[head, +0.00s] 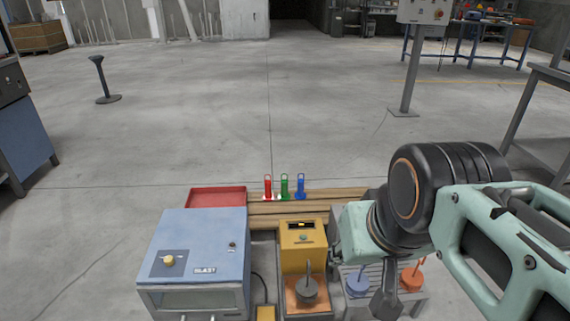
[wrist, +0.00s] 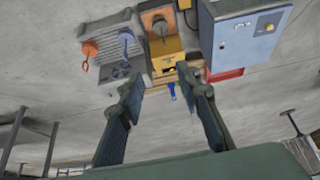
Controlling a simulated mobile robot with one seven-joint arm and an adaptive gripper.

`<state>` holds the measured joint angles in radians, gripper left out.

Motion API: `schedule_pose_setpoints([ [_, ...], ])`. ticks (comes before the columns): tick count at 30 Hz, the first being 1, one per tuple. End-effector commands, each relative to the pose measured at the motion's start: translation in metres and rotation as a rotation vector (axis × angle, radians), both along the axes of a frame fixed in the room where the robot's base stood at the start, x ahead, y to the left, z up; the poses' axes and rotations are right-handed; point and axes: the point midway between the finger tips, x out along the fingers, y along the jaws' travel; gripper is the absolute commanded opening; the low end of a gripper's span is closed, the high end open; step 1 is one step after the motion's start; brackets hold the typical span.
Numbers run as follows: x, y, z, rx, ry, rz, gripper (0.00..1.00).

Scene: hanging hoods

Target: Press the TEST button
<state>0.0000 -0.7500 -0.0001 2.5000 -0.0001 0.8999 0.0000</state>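A blue box (head: 195,255) stands at the lower left in the head view, with a yellow knob (head: 168,260), a small dark round control (head: 232,245) and a dark label too small to read surely. A yellow box (head: 303,240) stands right of it, with a dark display and a small greenish spot. I cannot read the word TEST on any control. In the wrist view the blue box (wrist: 243,35) and the yellow box (wrist: 170,48) appear upside down, beyond the fingertips. My gripper (wrist: 165,88) is open and empty, apart from both boxes.
A grey rack with blue (head: 357,283) and orange (head: 411,278) hooked weights stands beneath my arm. A dark hooked weight (head: 307,291) is before the yellow box. Red, green and blue tags and a red tray (head: 217,197) are behind. Open floor lies beyond.

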Motion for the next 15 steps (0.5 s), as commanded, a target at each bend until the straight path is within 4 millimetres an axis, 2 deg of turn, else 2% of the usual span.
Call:
schedule_pose_setpoints([
  [1, 0.0, 0.0, -0.0001, 0.0, 0.0, 0.0, 0.24],
  [8, 0.0, 0.0, -0.0001, 0.0, 0.0, 0.0, 0.0],
  [15, 0.0, 0.0, -0.0001, 0.0, 0.0, 0.0, 0.0],
])
